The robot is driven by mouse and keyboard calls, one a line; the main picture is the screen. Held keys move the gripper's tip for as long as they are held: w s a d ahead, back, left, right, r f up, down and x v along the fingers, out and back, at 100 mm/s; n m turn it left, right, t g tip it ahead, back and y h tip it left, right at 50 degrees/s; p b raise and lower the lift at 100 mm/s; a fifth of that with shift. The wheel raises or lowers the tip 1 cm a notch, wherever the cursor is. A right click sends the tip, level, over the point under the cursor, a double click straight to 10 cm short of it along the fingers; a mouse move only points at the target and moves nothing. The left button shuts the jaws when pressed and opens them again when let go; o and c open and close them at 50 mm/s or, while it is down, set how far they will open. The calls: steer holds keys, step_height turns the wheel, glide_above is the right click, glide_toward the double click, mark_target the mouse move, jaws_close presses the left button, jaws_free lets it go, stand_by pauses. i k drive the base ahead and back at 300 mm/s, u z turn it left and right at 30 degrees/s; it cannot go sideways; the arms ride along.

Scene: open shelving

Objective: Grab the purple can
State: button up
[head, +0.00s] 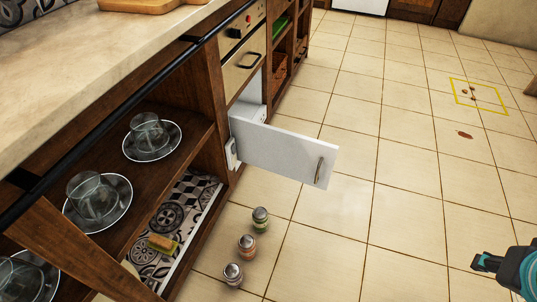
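I see no purple can in the head view. My gripper (487,262) shows only in part at the lower right edge, black with a teal part behind it. It is over the tiled floor, far from the shelving and touching nothing that I can see. Its finger opening cannot be made out.
A white door (285,152) stands open across the floor. Open shelves (185,150) at left hold glass cups on saucers and a sponge (162,243). Floor at right is mostly clear.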

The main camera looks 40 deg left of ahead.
mark_target(233, 273)
steer(key=z, duration=0.4)
steer(key=k, duration=1.35)
steer(key=u, duration=2.15)
